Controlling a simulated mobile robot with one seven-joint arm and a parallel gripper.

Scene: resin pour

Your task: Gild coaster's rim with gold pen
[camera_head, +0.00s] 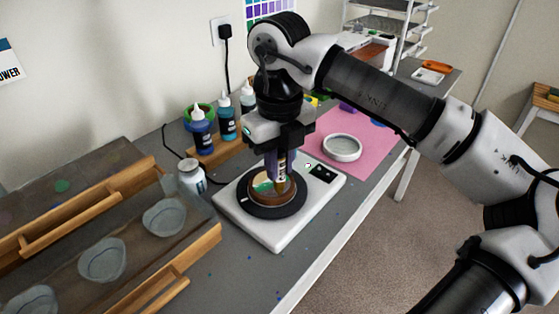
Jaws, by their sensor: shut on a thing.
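My gripper (279,158) points down over the white turntable unit (275,238) and is shut on the gold pen (281,184). Only the lower part of the pen shows below the fingers, upright, with its tip end over the coaster. The coaster (262,188) is round, with a brownish rim, and lies on the black round platter (271,212) of the unit. The gripper and pen hide its back right part. I cannot tell whether the tip touches the rim.
Blue bottles (201,132) stand in a wooden rack behind left, with a white jar (192,178) nearby. A wooden tray (200,240) with grey moulds (103,258) fills the left. A white round dish (342,148) lies on a pink mat (375,150). The front right table edge is clear.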

